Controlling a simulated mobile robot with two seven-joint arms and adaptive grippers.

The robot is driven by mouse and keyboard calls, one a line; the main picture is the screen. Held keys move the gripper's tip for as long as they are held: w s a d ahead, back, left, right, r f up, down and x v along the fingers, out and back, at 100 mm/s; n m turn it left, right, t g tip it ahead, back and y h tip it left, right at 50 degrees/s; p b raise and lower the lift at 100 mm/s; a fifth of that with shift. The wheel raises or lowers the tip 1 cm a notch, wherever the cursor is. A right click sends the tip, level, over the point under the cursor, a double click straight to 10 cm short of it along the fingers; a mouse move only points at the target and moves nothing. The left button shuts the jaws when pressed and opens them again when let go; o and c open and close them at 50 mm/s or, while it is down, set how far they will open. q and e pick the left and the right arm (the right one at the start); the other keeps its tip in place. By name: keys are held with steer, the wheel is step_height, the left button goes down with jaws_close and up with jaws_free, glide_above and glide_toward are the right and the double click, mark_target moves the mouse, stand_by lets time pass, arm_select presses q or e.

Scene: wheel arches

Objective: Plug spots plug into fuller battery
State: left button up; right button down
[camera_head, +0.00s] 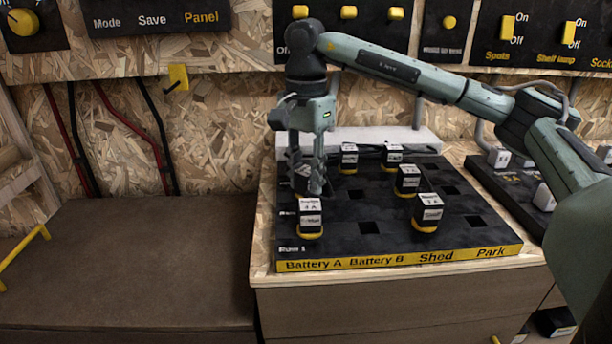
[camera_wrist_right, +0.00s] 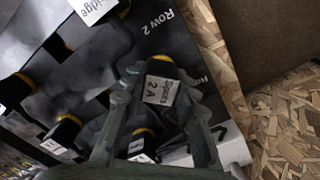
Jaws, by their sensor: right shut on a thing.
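My right gripper (camera_head: 312,187) reaches down over the Battery A column of the black socket board (camera_head: 262,265). In the right wrist view its fingers close on both sides of the spots plug (camera_wrist_right: 158,92), a black plug with a yellow band and a white label reading "Spots 2 A". In the head view the plug is mostly hidden by the fingers, behind the front plug (camera_head: 310,218). I cannot tell whether it sits in a socket or just above it. Battery A and Battery B are the two left columns. My left gripper is not in view.
Several other plugs stand in the board, including one in front in Shed (camera_head: 427,213) and one behind it (camera_head: 408,180). An empty socket (camera_head: 371,228) shows in the Battery B front row. A second black board (camera_head: 510,195) lies to the right. The brown bench top (camera_head: 130,265) at left is clear.

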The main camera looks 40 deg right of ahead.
steer(key=c, duration=1.1)
jaws_free()
steer(key=shift+o, duration=0.2)
steer(key=o, duration=0.4)
steer(key=shift+o, duration=0.2)
step_height(320, 180, up, 9)
steer(key=p, duration=0.6)
steer(key=shift+p, duration=0.35)
